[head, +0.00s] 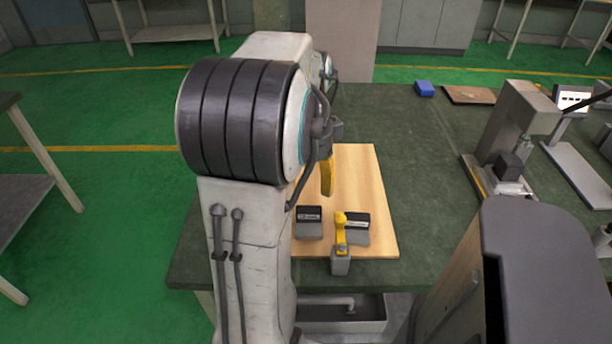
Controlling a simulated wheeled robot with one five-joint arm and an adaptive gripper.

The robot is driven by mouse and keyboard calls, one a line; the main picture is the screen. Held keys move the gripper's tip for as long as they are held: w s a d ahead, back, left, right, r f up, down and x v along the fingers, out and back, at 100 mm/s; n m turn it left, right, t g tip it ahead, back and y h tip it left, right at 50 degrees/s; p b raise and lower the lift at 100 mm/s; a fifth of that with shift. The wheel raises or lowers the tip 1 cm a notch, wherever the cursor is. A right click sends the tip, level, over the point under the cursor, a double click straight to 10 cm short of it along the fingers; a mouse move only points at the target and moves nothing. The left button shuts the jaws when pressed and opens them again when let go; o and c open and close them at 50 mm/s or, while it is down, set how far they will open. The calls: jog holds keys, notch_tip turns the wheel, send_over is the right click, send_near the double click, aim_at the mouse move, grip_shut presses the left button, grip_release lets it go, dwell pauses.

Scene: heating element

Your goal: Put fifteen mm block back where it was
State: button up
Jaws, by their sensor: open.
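A dark grey block with a labelled black top (308,222) stands on the wooden board (370,185). A similar dark block (356,228) stands to its right. The labels are too small to read, so I cannot tell which is the fifteen mm block.
The board lies on a dark green table (420,140). A grey instrument stand (520,120) is at the right. The board's right side is clear.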

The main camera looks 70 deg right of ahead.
jog(key=shift+r, duration=0.4)
jog(key=w+a+n+t, duration=0.1)
jog(key=w+a+n, duration=1.2)
jog(key=w+a, duration=0.1)
jog(key=s+a+f+n+t, duration=0.1)
jog(key=a+n+t, duration=0.1)
jog(key=a+n, duration=1.7)
jog(key=shift+a+f+n, duration=0.3)
